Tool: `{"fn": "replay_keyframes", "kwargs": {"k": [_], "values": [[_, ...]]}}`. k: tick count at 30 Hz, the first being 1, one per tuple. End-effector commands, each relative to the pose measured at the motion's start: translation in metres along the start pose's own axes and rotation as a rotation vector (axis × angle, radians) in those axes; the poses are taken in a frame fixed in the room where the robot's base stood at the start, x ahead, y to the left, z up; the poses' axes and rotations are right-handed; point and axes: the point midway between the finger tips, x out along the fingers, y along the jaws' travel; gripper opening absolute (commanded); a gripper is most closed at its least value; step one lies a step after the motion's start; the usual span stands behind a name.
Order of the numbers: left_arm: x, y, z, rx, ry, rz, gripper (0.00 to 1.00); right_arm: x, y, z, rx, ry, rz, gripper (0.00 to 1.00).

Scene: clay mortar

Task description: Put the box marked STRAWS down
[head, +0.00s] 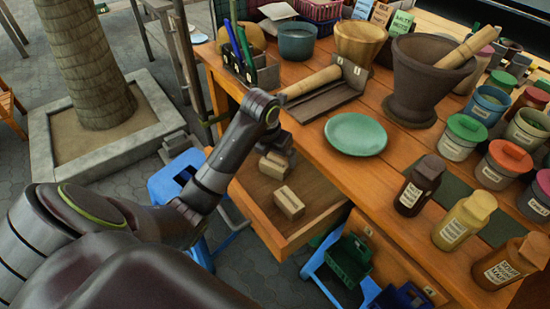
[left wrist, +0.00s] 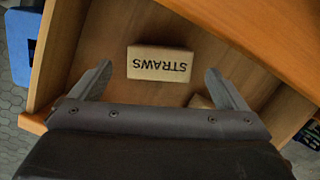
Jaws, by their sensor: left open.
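The box marked STRAWS (left wrist: 160,63) is a small tan block lying on the floor of the open wooden drawer (left wrist: 105,30). Its lettering shows upside down in the left wrist view. In the head view it appears to be the block (head: 273,166) just under my left gripper (head: 276,152). The gripper is open, with one finger on each side of the box and visible gaps between. A second tan block (head: 289,202) lies nearer the drawer's front right in the head view; in the left wrist view it is mostly hidden by a finger. My right gripper is not in view.
The wooden table (head: 310,135) overhangs the drawer and holds a green plate (head: 356,134), a mortar (head: 420,80) and several jars. A blue stool (head: 180,175) stands left of the drawer. Green (head: 348,259) and blue bins hang near its right side.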

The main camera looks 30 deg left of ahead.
Motion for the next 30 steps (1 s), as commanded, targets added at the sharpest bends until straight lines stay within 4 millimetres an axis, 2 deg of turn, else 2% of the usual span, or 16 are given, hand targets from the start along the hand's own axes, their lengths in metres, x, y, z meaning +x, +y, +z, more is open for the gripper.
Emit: {"fn": "replay_keyframes", "kwargs": {"k": [1, 3, 9, 17, 30], "values": [[-0.017, 0.001, 0.002, 0.001, -0.006, 0.002, 0.96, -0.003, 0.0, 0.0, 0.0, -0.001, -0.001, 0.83], [-0.034, 0.0, 0.002, 0.001, -0.003, 0.001, 0.96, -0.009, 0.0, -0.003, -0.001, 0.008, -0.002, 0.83], [-0.058, 0.0, 0.001, -0.001, 0.002, -0.001, 0.96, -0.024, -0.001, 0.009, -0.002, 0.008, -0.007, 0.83], [-0.071, 0.0, 0.001, -0.001, 0.001, -0.001, 0.96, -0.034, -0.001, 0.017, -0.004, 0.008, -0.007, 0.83], [-0.071, 0.0, 0.0, -0.001, 0.001, -0.001, 0.96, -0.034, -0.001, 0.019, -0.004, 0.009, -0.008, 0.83]]}}
